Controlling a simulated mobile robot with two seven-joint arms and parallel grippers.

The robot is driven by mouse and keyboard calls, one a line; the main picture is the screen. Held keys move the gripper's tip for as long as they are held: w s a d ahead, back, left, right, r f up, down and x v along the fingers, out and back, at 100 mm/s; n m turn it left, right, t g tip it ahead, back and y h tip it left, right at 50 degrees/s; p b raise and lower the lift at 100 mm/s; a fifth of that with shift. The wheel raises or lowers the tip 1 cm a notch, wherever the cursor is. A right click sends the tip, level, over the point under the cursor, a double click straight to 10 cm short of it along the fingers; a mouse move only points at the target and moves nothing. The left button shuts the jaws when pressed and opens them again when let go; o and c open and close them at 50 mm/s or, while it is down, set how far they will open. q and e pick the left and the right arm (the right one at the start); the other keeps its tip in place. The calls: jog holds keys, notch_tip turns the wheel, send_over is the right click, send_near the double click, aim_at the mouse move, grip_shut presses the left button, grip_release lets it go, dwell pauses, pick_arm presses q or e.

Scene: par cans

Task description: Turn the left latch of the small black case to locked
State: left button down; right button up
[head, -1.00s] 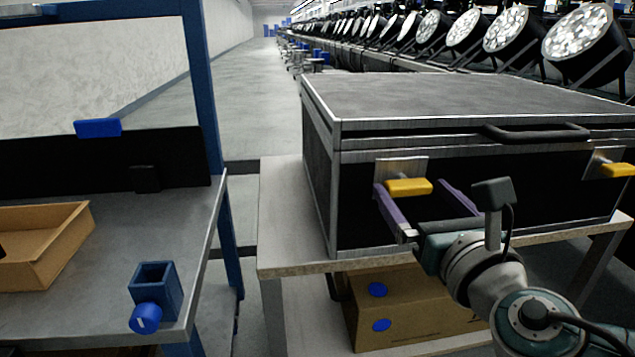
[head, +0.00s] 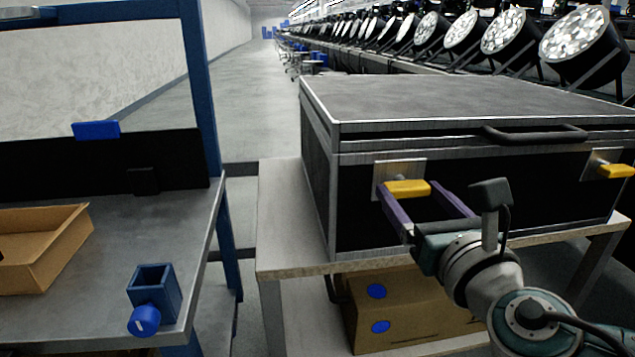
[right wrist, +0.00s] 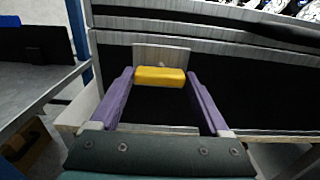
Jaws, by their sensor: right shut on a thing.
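The small black case (head: 470,200) with metal edges stands closed on a table. Its left latch (head: 408,188) is a yellow bar, lying level on a square metal plate on the front face. My right gripper (head: 409,184) reaches in from the lower right, its two purple fingers on either side of the bar. In the right wrist view the yellow latch (right wrist: 160,77) sits between the fingertips, which press on its two ends. The right latch (head: 616,171) is also yellow and level, at the right edge. My left gripper is out of view.
A dark handle (head: 535,134) juts from the case front between the latches. A cardboard box (head: 420,315) lies beneath the table (head: 290,215). A workbench (head: 100,240) with a tray (head: 50,265) and blue holder (head: 160,288) stands left, across a gap.

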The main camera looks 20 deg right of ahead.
jog(key=shift+f, duration=0.1)
jog(key=m+b, duration=0.2)
jog(key=m, duration=0.1)
jog(key=shift+m, duration=0.4)
jog(key=m+b, duration=0.2)
jog(key=m, duration=0.3)
jog(key=shift+m+b, duration=0.3)
jog(key=shift+b, duration=0.1)
jog(key=m+b, duration=0.1)
jog(key=m, duration=0.3)
jog(key=shift+d+b, duration=0.1)
jog(key=shift+b, duration=0.2)
jog(key=m, duration=0.3)
jog(key=shift+m+b, duration=0.3)
jog(key=shift+m, duration=0.4)
jog(key=o, duration=1.2)
